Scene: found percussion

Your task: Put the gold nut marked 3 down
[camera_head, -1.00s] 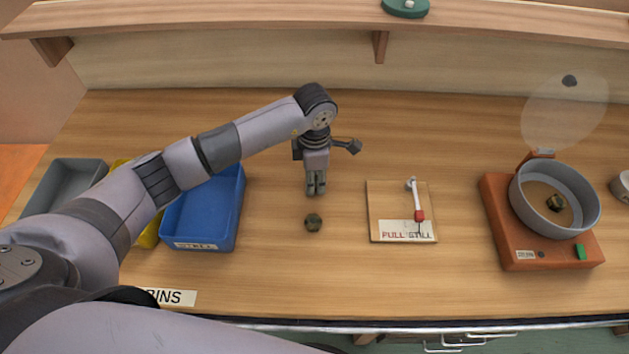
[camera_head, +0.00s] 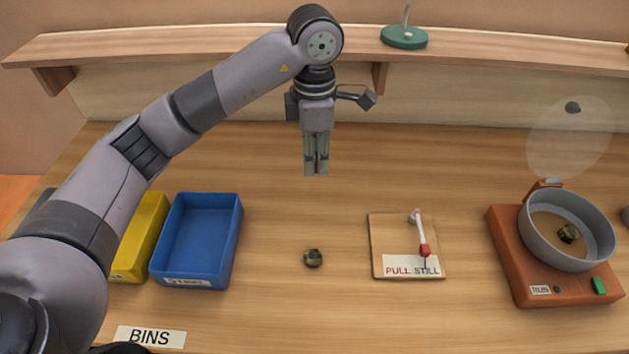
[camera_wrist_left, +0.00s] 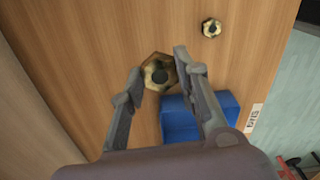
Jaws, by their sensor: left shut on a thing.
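My left gripper (camera_head: 316,172) is raised above the back part of the table, fingers pointing down. In the left wrist view its fingers (camera_wrist_left: 158,82) are shut on a gold nut (camera_wrist_left: 157,73) with a dark hole, held at the fingertips. I cannot read a number on it. In the head view the held nut is hidden by the fingers. My right gripper is not in view.
Another nut (camera_head: 313,258) lies on the table, with bare wood around it. A blue bin (camera_head: 163,240) and a yellow bin (camera_head: 150,222) stand left. A lever board (camera_head: 388,250) and a round pan (camera_head: 597,255) holding a nut stand right.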

